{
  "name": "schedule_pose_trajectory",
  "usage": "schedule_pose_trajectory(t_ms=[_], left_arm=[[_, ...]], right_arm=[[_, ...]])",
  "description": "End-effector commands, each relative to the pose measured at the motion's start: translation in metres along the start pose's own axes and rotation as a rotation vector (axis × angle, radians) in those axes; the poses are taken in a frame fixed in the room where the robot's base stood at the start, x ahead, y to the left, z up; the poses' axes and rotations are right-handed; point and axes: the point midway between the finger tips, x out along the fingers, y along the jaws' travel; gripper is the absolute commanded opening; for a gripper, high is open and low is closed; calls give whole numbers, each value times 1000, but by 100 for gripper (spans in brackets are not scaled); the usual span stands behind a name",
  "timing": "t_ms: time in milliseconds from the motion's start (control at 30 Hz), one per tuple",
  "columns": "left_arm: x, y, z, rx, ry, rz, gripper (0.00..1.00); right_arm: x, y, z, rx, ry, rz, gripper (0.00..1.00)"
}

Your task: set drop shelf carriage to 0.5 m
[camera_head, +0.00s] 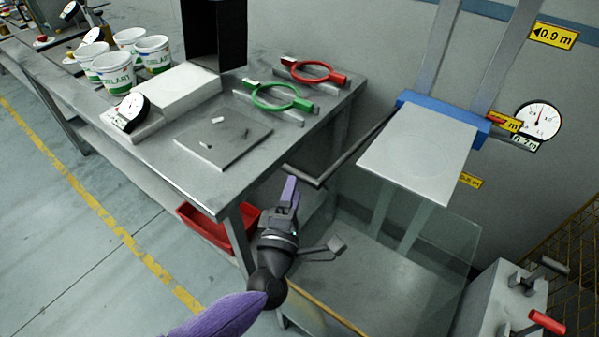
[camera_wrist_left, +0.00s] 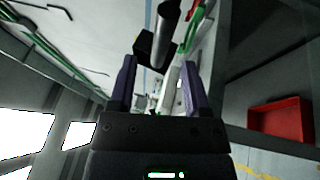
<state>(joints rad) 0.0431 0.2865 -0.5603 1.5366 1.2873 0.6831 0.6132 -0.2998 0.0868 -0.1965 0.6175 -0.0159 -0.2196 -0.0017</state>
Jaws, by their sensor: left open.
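The drop shelf carriage is a blue bracket (camera_head: 413,102) with a pale grey shelf plate (camera_head: 420,150), on two vertical grey rails (camera_head: 433,48). It stands level with the yellow 0.7 m label (camera_head: 505,124); a red pointer shows there. A lower yellow label (camera_head: 470,181), too small to read surely, is partly hidden by the plate. A dark bar handle (camera_head: 350,150) runs from the carriage to the left. My left gripper (camera_head: 288,190) is open beside the bar's near end. In the left wrist view, a dark cylinder (camera_wrist_left: 165,35) lies beyond my open fingers (camera_wrist_left: 160,88). The right gripper is out of view.
A 0.9 m label (camera_head: 553,36) and a round gauge (camera_head: 539,120) are on the wall. A metal bench (camera_head: 180,180) with cups, a red ring and a green ring stands left. A red bin (camera_head: 215,232) is below it. A grey box (camera_head: 500,300) stands lower right.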

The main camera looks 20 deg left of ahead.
Motion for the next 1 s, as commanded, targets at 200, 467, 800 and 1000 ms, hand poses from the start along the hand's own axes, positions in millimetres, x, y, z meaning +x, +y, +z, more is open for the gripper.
schedule_pose_trajectory(t_ms=[200,467,800,1000], left_arm=[[38,-1,0,2,0,1,61],[48,-1,0,4,-1,-2,61],[47,-1,0,4,-1,-2,13],[47,-1,0,5,-1,-2,0]], right_arm=[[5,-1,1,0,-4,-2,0],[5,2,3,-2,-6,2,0],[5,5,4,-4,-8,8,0],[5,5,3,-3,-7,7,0]])
